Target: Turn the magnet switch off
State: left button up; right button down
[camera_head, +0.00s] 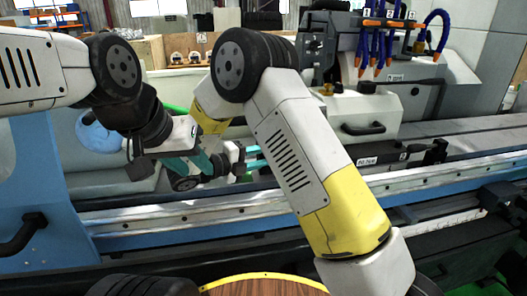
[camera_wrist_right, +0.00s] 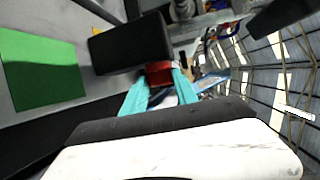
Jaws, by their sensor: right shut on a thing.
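In the right wrist view my right gripper (camera_wrist_right: 162,88) has its two teal fingers on either side of a small red part (camera_wrist_right: 158,74). It is shut on this part, which sits at the end of a black block (camera_wrist_right: 130,45). The red part looks like the knob of the magnet switch, but I cannot read any mark on it. In the head view my left gripper (camera_head: 205,163) is in front of the machine bed, left of centre. Its fingertips are not clear among the overlapping arm links. My right forearm hides much of the work area there.
The grinder bed with its pale rail (camera_head: 430,176) runs across the head view. A labelled dark fixture (camera_head: 420,155) and blue coolant hoses (camera_head: 376,45) stand to the right. A green square (camera_wrist_right: 42,70) lies left in the wrist view. A black handle (camera_head: 22,232) juts out at left.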

dwell(0.4)
jog(key=c, duration=0.9)
grip_release()
jog(key=shift+c, duration=0.2)
